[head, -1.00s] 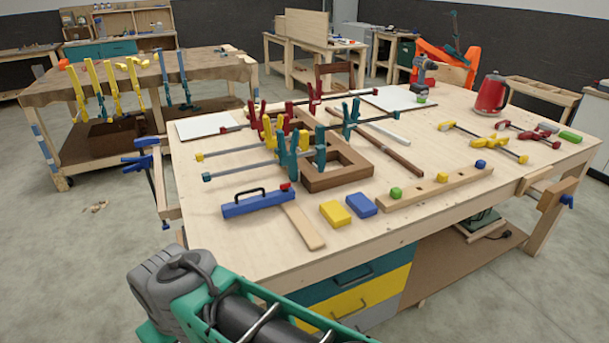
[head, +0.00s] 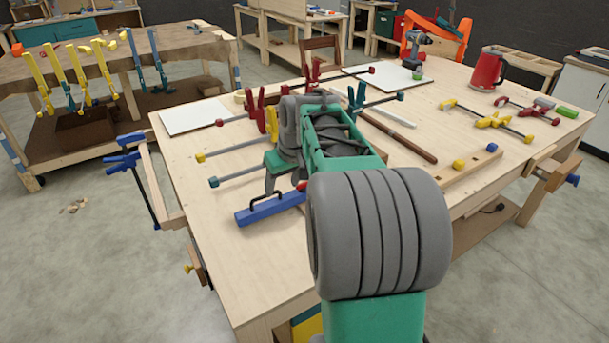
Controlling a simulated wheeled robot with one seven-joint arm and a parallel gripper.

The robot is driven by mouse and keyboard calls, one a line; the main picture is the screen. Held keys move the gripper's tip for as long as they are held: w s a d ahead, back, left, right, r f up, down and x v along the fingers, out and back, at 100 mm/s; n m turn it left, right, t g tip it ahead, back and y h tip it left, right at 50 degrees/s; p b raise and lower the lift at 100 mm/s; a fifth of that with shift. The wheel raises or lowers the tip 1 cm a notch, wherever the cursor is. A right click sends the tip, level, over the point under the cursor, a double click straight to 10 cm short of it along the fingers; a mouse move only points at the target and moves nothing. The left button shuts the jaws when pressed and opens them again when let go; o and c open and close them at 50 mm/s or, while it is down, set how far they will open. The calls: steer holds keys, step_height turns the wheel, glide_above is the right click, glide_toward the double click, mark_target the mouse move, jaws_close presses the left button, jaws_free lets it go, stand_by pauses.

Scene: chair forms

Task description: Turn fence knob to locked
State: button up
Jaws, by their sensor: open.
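The fence is a blue bar (head: 268,209) with a black handle on top, lying near the front left of the workbench. A small red knob (head: 301,186) shows at its right end, partly hidden by my arm. My gripper (head: 284,181) points down just behind the bar, near the red knob. It is open, with nothing seen between its fingers. Whether a finger touches the knob cannot be told.
Bar clamps with yellow jaws (head: 200,157) and blue-green jaws (head: 213,181) lie behind the bar. A blue clamp (head: 124,162) hangs at the left bench edge. A red kettle (head: 488,70) and a drill (head: 415,48) stand at the back right. The front left benchtop is clear.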

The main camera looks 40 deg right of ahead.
glide_toward(302, 184)
steer(key=p+x, duration=0.1)
steer(key=x, duration=0.7)
steer(key=shift+w+d+f, duration=0.1)
steer(key=shift+c, duration=0.2)
jaws_close()
